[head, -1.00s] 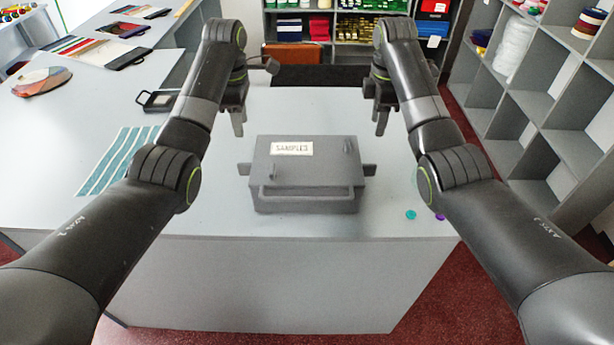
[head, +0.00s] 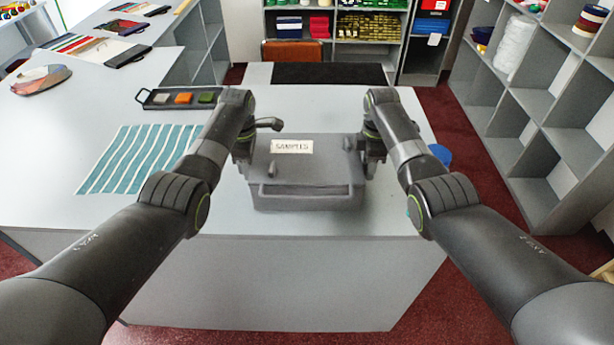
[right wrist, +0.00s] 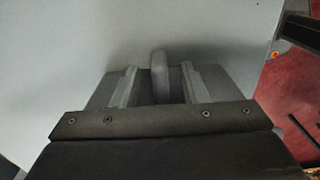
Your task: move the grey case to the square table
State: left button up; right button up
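The grey case (head: 310,172), with a label reading SAMPLES and a front handle, sits flat on the grey counter (head: 290,222). My right gripper (head: 370,165) is at the case's right end. In the right wrist view my right gripper (right wrist: 160,90) is open, with a grey side handle (right wrist: 159,68) between its fingers and gaps on both sides. My left gripper (head: 240,162) is at the case's left end. Its fingertips are mostly hidden by my arm and the case, so its opening is unclear. I cannot pick out a square table with certainty.
A striped cloth (head: 138,158) and a dark tray of coloured pieces (head: 180,98) lie left of the case. A blue round object (head: 440,155) shows beyond my right arm. A black surface (head: 328,73) lies behind the counter. Shelves (head: 560,110) stand at the right over red floor.

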pick_arm(q)
jog(key=shift+f, duration=1)
pick_arm(e)
jog(key=shift+f, duration=1)
pick_arm(q)
grip_shut()
pick_arm(e)
grip_shut()
pick_arm(q)
jog(key=shift+w+r, duration=0.1)
pick_arm(e)
jog(key=shift+w+r, duration=0.1)
